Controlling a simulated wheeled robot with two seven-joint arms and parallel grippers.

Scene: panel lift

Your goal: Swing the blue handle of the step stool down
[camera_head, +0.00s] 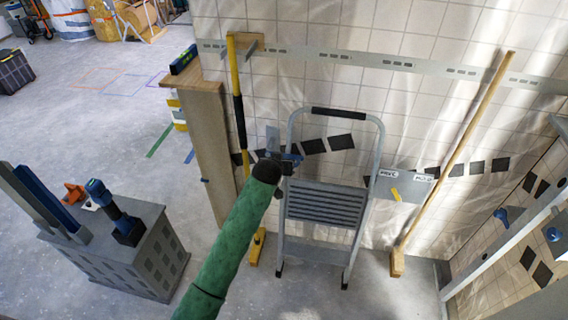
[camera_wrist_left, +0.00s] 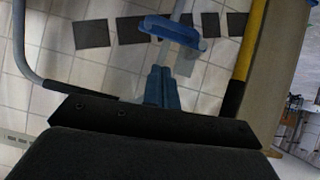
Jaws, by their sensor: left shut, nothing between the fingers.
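The step stool (camera_head: 325,205), a grey metal frame with ribbed steps, stands upright against the tiled wall in the head view. Its blue handle (camera_wrist_left: 176,31) lies across the upper part of the left wrist view, with a grey metal piece beside it. My left gripper (camera_wrist_left: 161,72) has its blue fingers shut together and empty, just short of the handle with a small visible gap. In the head view my green left arm reaches up to the stool's left side rail, and its black wrist hides most of the fingers and handle. My right gripper is not in view.
A wooden post (camera_head: 206,150) and a yellow-black pole (camera_head: 238,110) stand left of the stool. A wooden broom-like pole (camera_head: 455,160) leans at its right. A grey crate (camera_head: 150,250) with a drill (camera_head: 115,212) on it stands at lower left.

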